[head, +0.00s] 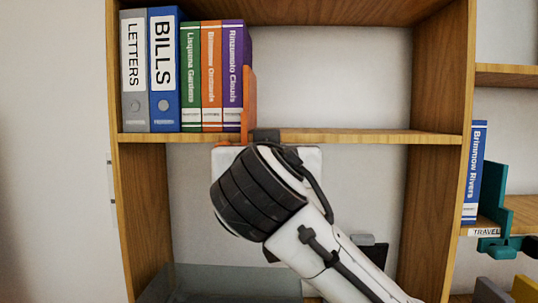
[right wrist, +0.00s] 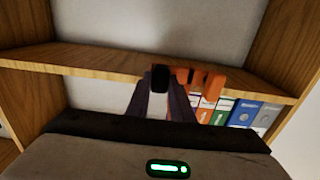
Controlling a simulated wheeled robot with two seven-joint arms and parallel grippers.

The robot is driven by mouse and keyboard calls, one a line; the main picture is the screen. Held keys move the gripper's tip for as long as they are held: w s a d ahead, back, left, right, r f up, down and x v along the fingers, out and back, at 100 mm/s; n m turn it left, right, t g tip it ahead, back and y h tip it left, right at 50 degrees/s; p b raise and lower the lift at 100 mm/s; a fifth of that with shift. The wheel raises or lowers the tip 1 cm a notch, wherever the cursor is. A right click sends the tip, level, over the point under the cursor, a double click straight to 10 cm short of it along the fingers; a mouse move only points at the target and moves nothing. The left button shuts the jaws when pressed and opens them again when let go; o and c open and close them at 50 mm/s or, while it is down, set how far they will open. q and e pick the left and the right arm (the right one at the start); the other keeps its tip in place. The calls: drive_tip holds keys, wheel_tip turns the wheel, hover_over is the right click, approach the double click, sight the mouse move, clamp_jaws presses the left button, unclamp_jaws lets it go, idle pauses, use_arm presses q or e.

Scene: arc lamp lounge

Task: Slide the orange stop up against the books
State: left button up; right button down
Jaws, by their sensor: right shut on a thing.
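The orange stop (head: 249,100) stands upright on the shelf at the right end of the row of books, beside the purple book (head: 231,75). Any gap between them is too small to tell. My right gripper (head: 264,136) is at the shelf's front edge, shut on the lower part of the stop. The right wrist view shows the orange stop (right wrist: 212,80) at the dark fingers (right wrist: 162,80), with the books beyond it on the right. My wrist hides part of the shelf edge below the stop. My left gripper is not in view.
Left of the purple book stand orange (head: 210,75) and green (head: 190,75) books, then blue (head: 164,70) and grey (head: 134,70) binders. The shelf (head: 360,137) is clear to the right. A teal stop (head: 492,195) and blue book (head: 474,170) are on the right-hand unit.

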drive_tip(key=c, duration=1.6)
unclamp_jaws()
drive_tip(key=shift+o, duration=0.2)
drive_tip(key=shift+s, duration=0.1)
drive_tip(key=s+b, duration=0.2)
drive_tip(key=s, duration=0.8)
